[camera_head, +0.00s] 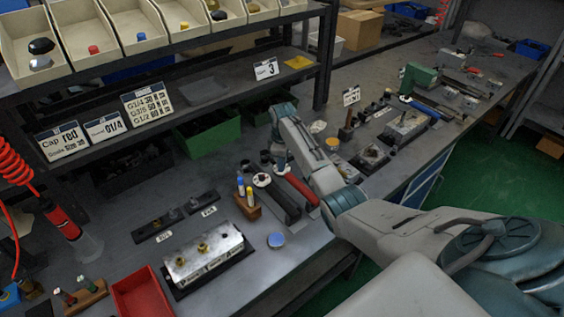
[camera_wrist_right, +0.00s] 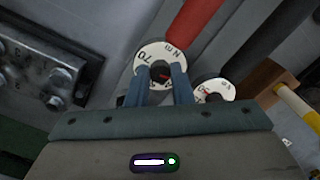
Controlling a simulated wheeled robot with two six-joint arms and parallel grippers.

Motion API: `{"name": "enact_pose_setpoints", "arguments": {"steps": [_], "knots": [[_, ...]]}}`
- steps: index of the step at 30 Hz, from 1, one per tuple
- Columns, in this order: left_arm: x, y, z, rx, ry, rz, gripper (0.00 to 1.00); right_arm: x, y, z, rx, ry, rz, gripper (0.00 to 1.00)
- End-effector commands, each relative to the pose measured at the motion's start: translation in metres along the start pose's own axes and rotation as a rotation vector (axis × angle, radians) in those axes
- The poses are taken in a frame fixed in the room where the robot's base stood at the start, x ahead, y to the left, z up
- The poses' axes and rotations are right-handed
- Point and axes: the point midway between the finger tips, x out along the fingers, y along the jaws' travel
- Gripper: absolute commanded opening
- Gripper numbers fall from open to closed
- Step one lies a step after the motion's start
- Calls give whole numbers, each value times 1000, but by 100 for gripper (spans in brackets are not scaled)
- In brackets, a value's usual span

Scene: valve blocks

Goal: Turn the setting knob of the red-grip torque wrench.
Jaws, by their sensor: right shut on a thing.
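The red-grip torque wrench (camera_head: 303,190) lies on the bench, with its red grip (camera_wrist_right: 196,22) also in the right wrist view. At its end is a white dial (camera_wrist_right: 149,56) marked 70 and N m, with a dark setting knob (camera_wrist_right: 160,72) in its middle. My right gripper (camera_wrist_right: 160,76) is shut on this knob, one finger on either side, and the fingers hide part of the dial. In the head view my right gripper (camera_head: 281,166) is small and points down at the wrench's end. My left gripper is not in view.
A black-grip torque wrench (camera_head: 284,204) lies close beside, its white dial (camera_wrist_right: 214,90) near my fingers. A wooden holder (camera_head: 247,205) with yellow and blue markers stands to the left. A metal valve block (camera_head: 205,256) and a red tray (camera_head: 141,294) are nearer the front.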

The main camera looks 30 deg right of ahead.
Motion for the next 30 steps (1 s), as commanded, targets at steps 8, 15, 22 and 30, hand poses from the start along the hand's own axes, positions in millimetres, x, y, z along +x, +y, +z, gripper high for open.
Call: {"name": "enact_pose_setpoints", "arguments": {"steps": [8,15,22,30], "knots": [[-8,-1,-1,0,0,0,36,-3,0,0,58,1,0,0],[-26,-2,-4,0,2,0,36,-5,0,0,216,4,-1,0],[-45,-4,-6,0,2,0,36,-6,0,0,432,8,0,0],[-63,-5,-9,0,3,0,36,-5,0,0,688,13,0,0]]}}
